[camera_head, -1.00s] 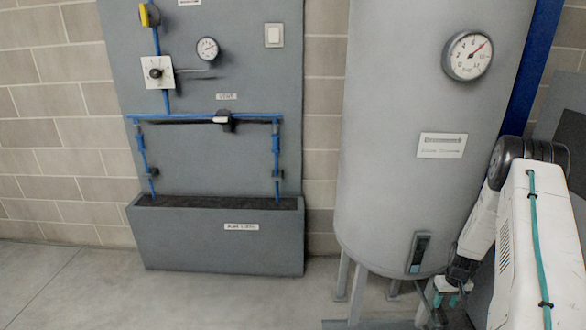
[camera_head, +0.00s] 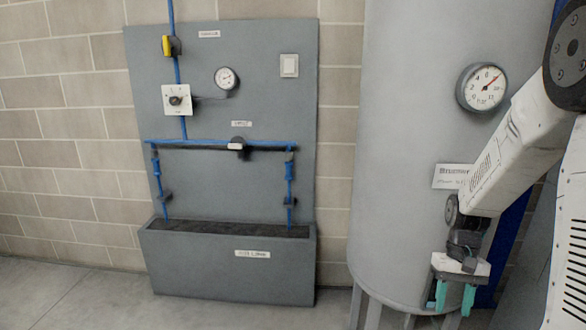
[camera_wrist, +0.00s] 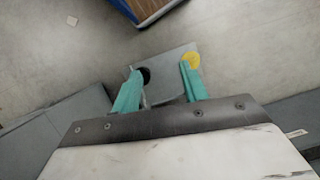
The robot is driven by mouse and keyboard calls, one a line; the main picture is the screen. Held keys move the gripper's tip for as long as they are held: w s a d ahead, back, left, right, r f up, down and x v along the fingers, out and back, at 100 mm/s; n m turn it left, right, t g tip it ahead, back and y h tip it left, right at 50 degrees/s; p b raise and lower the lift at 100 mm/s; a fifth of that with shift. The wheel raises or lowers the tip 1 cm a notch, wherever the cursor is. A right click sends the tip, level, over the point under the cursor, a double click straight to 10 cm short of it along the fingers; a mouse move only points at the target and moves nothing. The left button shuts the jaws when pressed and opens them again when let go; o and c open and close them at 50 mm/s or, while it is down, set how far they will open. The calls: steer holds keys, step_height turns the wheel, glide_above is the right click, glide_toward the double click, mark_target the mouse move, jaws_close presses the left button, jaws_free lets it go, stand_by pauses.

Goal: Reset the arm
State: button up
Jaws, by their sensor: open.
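My gripper (camera_head: 454,300) hangs at the lower right in the head view, with its two green fingers pointing down, apart and empty. It is in front of the lower part of a large grey tank (camera_head: 405,190). In the wrist view my gripper (camera_wrist: 161,85) also shows two spread green fingers with nothing between them. Below them lies a grey plate (camera_wrist: 170,65) with a black round spot and a yellow round spot. My white arm is bent, with its elbow at the upper right of the head view.
A grey wall panel (camera_head: 260,110) carries blue pipes (camera_head: 215,142), a small gauge (camera_head: 226,78) and a yellow-handled valve (camera_head: 168,46). A grey trough (camera_head: 230,268) stands below. The tank bears a larger gauge (camera_head: 481,87). Bare floor (camera_head: 60,295) is free at lower left.

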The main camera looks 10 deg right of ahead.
steer(key=s+a+r+n+t+h, duration=0.1)
steer(key=s+a+r+n+t, duration=0.3)
steer(key=s+a+r, duration=1.2)
step_height(320, 180, up, 3)
steer(key=shift+s+a+r+t+h, duration=0.1)
steer(key=shift+s+a+t+h, duration=0.25)
steer(key=shift+a, duration=0.4)
